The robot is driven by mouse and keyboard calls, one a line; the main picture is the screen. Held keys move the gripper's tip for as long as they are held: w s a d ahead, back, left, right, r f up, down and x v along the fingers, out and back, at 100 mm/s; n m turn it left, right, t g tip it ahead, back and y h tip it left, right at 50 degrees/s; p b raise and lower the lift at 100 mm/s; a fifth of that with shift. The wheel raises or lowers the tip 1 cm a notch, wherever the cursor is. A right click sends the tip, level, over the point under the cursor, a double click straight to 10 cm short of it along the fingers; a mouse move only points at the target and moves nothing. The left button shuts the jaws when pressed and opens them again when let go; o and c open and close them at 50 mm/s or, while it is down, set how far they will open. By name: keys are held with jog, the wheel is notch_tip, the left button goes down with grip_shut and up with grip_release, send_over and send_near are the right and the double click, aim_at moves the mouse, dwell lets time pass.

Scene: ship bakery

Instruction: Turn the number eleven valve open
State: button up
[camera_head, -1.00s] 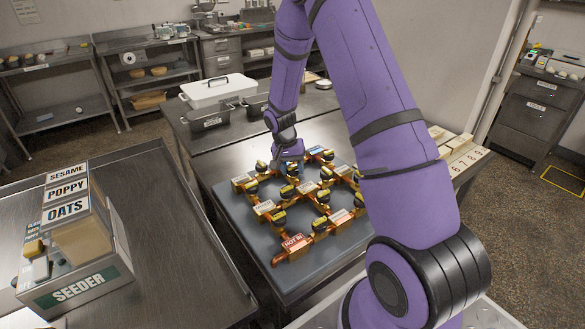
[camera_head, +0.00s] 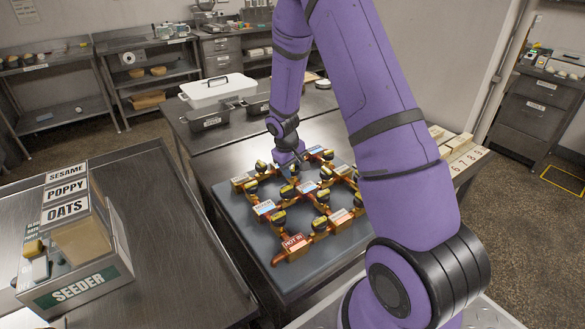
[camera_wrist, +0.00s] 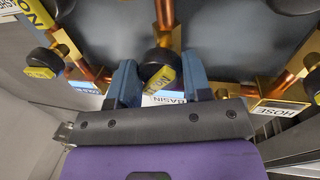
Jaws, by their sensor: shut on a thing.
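A copper pipe manifold with brass fittings (camera_head: 281,246) lies on a dark board. It carries several valves with black and yellow knobs. My gripper (camera_head: 293,168) reaches down at the far side of the manifold. In the wrist view, my gripper's (camera_wrist: 159,72) two blue fingers are shut on a valve knob (camera_wrist: 158,58), one on each side of it. The knob is black with a yellow tag; its number is not legible, so I cannot confirm it is eleven. A BASIN label (camera_wrist: 168,100) sits just behind the fingers, partly hidden. A HOSE label (camera_wrist: 278,110) is at right.
Another tagged valve knob (camera_wrist: 42,62) is to the left in the wrist view. A HOT IN label (camera_head: 294,243) marks the manifold's near end. A seeder box (camera_head: 80,285) stands on the left steel table. A white lidded pan (camera_head: 218,90) stands behind the manifold.

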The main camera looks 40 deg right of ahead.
jog(key=n, duration=0.3)
jog(key=shift+a+n+t, duration=0.1)
jog(key=shift+n+t, duration=0.2)
jog(key=shift+t, duration=0.1)
jog(key=n, duration=0.4)
jog(key=shift+s+t+y, duration=0.1)
jog(key=shift+t+y, duration=0.2)
jog(key=shift+n, duration=0.4)
jog(key=o, duration=0.9)
jog(key=shift+r, duration=0.1)
jog(key=shift+r, duration=0.3)
jog(key=v, duration=1)
